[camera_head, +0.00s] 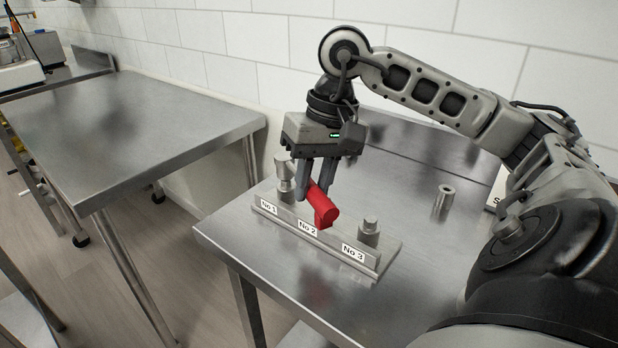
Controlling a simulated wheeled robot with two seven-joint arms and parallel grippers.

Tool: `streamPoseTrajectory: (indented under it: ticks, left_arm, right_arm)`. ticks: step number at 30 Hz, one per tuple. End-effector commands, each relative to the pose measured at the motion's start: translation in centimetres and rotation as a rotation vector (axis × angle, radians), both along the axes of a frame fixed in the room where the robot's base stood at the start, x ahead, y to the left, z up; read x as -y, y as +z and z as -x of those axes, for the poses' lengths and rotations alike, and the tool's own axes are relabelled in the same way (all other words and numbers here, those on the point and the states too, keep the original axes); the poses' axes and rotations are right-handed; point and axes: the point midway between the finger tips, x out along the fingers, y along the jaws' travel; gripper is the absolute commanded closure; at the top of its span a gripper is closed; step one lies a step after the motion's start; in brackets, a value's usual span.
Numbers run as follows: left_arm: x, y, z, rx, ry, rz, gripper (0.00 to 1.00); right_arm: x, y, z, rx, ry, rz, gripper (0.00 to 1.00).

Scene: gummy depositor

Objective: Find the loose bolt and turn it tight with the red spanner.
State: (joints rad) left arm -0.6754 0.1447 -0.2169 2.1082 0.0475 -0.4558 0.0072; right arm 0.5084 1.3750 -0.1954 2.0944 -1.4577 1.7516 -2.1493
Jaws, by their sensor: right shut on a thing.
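My right gripper (314,188) points down and is shut on the red spanner (322,208) above the bolt stand. The bolt at No 3 (369,231) stands upright in the open. The bolt at No 2 is hidden behind the spanner and fingers. The labelled stand (385,262) lies near the table's front left edge. My left gripper is out of view.
The steel table (300,283) is mostly clear. A small metal cylinder (444,200) stands right of the stand, and a partly hidden white sign (496,190) is farther right. A tiled wall (270,40) runs behind. Another steel table (140,125) is at left, across a gap.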

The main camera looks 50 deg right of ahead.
Motion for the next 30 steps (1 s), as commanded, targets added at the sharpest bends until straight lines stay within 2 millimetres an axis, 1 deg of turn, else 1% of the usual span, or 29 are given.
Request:
streamPoseTrajectory:
  ticks: [4,16,30]
  left_arm:
    - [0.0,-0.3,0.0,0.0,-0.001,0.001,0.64]
    - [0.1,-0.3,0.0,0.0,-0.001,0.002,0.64]
    - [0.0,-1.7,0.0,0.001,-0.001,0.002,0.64]
  right_arm:
    - [0.0,-0.1,0.0,0.003,-0.001,0.001,1.0]
    - [0.0,-0.1,0.0,0.002,0.0,0.001,1.0]
    - [0.0,-1.7,0.0,0.003,-0.001,0.001,1.0]
